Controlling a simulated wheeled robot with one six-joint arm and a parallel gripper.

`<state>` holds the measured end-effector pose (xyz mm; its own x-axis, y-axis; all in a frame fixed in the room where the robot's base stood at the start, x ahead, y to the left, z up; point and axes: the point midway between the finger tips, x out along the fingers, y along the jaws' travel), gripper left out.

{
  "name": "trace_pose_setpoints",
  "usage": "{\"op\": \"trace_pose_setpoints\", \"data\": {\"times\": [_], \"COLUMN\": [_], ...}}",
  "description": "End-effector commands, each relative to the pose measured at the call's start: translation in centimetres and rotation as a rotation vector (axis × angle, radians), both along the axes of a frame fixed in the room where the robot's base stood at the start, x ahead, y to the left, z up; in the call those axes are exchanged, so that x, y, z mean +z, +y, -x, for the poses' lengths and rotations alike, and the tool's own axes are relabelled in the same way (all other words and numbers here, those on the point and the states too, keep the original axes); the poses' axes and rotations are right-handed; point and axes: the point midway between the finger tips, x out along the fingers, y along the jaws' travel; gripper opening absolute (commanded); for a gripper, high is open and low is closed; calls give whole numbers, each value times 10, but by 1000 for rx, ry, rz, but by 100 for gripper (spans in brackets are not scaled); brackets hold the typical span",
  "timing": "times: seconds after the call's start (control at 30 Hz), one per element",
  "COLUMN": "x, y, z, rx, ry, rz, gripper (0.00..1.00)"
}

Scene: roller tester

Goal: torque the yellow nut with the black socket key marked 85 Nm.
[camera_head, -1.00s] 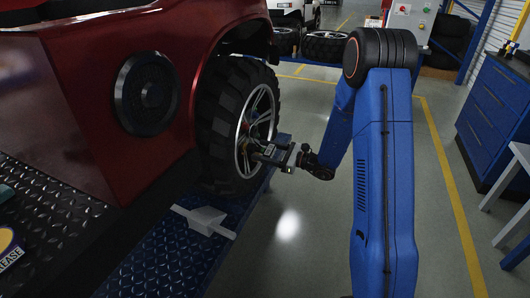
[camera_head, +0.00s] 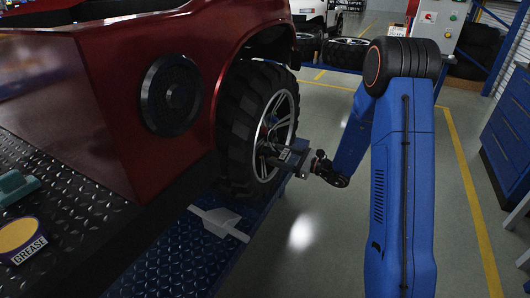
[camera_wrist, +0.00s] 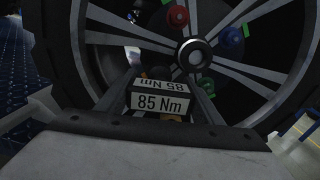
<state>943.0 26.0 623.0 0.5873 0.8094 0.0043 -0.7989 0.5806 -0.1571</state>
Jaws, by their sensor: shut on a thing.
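The black socket key (camera_wrist: 160,102) has white labels reading 85 Nm. My gripper (camera_wrist: 168,112) is shut on it, with a finger at each side. In the head view my gripper (camera_head: 298,161) is at the outer face of the wheel (camera_head: 272,130), near its hub. In the wrist view a red nut (camera_wrist: 178,16), a blue nut (camera_wrist: 231,37) and a green nut (camera_wrist: 204,86) show around the hub. The key's far end is hidden, so contact is unclear.
The red vehicle (camera_head: 120,95) stands on a blue tread-plate platform (camera_head: 190,245) at left. A grease tin (camera_head: 18,236) sits at lower left. Open floor (camera_head: 325,220) lies right of the wheel; a blue cabinet (camera_head: 505,140) is farther right.

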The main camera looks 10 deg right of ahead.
Motion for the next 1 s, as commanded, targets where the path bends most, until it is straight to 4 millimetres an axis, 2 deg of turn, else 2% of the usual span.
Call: {"op": "trace_pose_setpoints", "data": {"times": [0.53, 0.87, 1.0], "x": [0, 0, 0], "y": [1, 1, 1], "z": [-1, -1, -1], "rx": [0, -1, -1], "ry": [11, 253, 243], "rz": [-9, -184, -176], "gripper": [7, 7, 7]}}
